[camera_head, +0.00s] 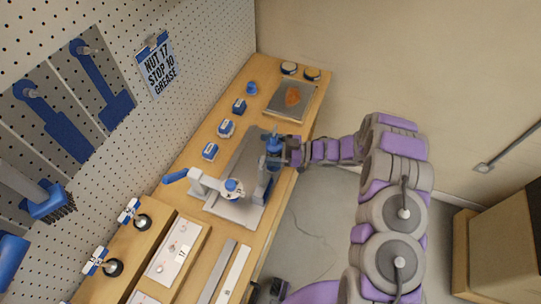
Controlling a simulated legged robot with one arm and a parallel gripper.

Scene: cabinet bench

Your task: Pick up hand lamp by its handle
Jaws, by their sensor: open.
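I cannot tell for certain which thing is the hand lamp. A blue upright item (273,144) stands at the right side of a grey metal plate (238,148) on the bench, and my gripper (287,152) is right beside it. My gripper is open, with its tips partly hidden; I cannot tell whether they touch the item. Just in front of it is a grey-blue upright part (264,183). A grey device with a blue lever (176,176) and a blue-and-white round top (232,187) stands on the plate's near left.
Several small blue items, such as a blue box (210,151), line the bench's wall side. A tray (291,101) with an orange-brown item lies at the far end. Panels (172,252) and two black round-ended items (143,221) are near left. A pegboard (205,50) bounds the left.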

